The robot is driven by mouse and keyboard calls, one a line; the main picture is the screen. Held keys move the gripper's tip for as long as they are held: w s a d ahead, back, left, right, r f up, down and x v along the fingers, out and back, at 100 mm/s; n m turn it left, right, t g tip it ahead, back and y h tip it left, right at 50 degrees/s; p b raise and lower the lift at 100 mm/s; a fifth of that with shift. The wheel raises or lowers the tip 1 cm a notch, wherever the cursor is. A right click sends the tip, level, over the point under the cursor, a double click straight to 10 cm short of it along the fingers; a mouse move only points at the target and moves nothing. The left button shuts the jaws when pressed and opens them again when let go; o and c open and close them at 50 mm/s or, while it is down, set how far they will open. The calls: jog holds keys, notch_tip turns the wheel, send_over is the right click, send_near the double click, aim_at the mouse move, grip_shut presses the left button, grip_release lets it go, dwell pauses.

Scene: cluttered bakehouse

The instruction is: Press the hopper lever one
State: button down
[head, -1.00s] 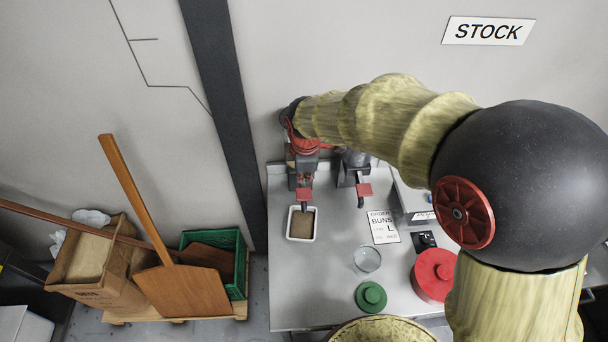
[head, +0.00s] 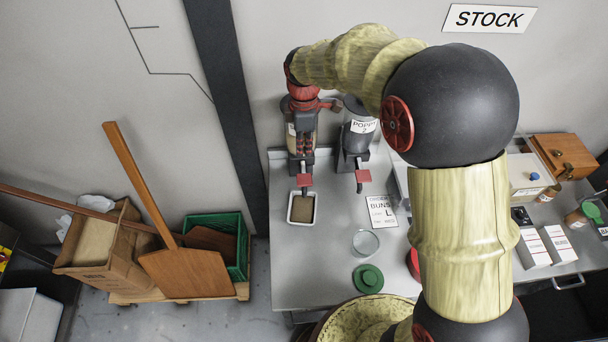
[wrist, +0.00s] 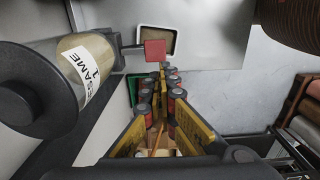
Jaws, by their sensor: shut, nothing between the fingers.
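A white tray (head: 291,214) with brown contents sits below the paddle. My gripper (head: 304,153) is shut and empty, pointing down above the paddle. In the wrist view its fingertips (wrist: 166,76) appear just beside the paddle; I cannot tell whether they touch.
A second hopper (head: 357,133), labelled "POPPY 2", stands to the right with its own red paddle (head: 363,176). An order card (head: 381,211), a glass (head: 365,243) and a green lid (head: 368,278) are on the counter. A wooden peel (head: 185,274) leans at left.

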aim_at(304, 184)
jog(key=shift+w, duration=0.1)
notch_tip(304, 184, down, 14)
jog(key=shift+f+p, duration=0.1)
jog(key=shift+p, duration=1.15)
jog(key=f+t+b, duration=0.1)
jog(key=b, duration=0.1)
jog(key=s+f+t+b, duration=0.1)
jog(key=b, duration=0.2)
jog(key=shift+f+b, duration=0.2)
jog(key=shift+b, duration=0.1)
jog(key=shift+s+f+t+b, duration=0.1)
jog(key=shift+f+t+b, duration=0.2)
jog(key=shift+f+b, duration=0.4)
jog(key=shift+r, duration=0.2)
jog(key=shift+r+p, duration=0.75)
